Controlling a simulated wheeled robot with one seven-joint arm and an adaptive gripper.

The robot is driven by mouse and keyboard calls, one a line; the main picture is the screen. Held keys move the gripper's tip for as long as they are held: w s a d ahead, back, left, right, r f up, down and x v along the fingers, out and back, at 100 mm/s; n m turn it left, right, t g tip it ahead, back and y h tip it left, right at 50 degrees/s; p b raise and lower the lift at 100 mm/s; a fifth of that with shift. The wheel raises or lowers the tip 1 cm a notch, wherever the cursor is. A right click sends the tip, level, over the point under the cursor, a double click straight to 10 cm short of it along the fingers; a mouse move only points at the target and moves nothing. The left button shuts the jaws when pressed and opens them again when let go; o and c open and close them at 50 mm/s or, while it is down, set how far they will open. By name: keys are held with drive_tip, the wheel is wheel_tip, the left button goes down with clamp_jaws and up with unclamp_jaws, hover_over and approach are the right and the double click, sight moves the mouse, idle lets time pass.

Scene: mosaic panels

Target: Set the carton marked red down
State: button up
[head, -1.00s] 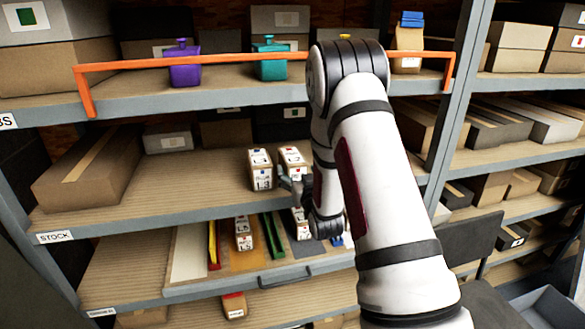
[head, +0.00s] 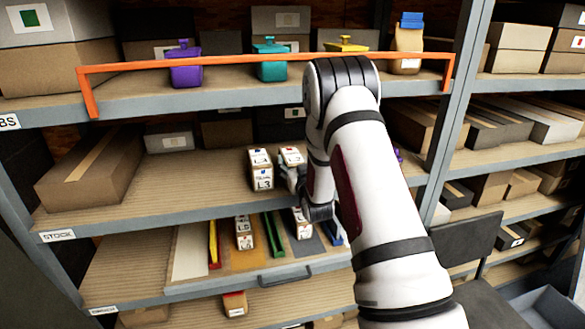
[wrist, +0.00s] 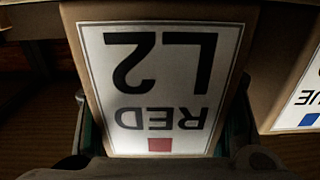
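The carton marked red (head: 291,156) is brown with a white label on the middle shelf's right part, next to a carton marked blue, L3 (head: 261,170). The wrist view shows its label reading RED L2 with a red square (wrist: 160,85), upside down. My gripper (head: 291,180) is in front of it, with a finger against each side, and seems shut on it. The carton's lower part is hidden behind my gripper, so I cannot tell whether its base touches the shelf (head: 175,205). The blue carton also shows at the wrist view's right edge (wrist: 295,100).
A pulled-out tray (head: 190,252) below holds several small cartons and coloured dividers. A long box (head: 92,172) lies on the middle shelf's left. An orange rail (head: 220,60) crosses the upper shelf before several coloured containers.

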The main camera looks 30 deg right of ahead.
drive_tip(key=c, duration=0.9)
drive_tip(key=shift+r, duration=0.15)
clamp_jaws()
